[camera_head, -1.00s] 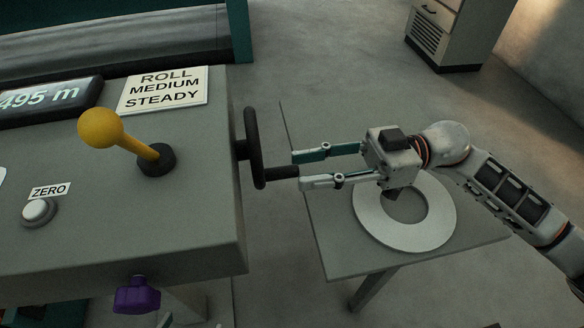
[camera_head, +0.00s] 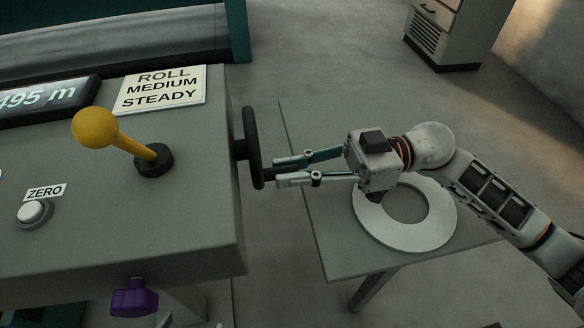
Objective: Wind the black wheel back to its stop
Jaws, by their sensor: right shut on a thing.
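The black wheel (camera_head: 252,148) is mounted on the right side of the grey console and is seen nearly edge-on. My right gripper (camera_head: 276,171) comes in from the right, its fingers pointing left at the wheel. It is shut on the wheel's handle, which juts out to the right from the lower part of the rim; the fingers hide most of the handle.
The grey console (camera_head: 205,215) carries a yellow-knobbed lever (camera_head: 95,128), a white ZERO button (camera_head: 34,213), a display (camera_head: 45,97) and a sign (camera_head: 161,89). A purple knob (camera_head: 134,297) is on its front. A white ring (camera_head: 375,222) lies on a small table (camera_head: 335,255) below my right gripper.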

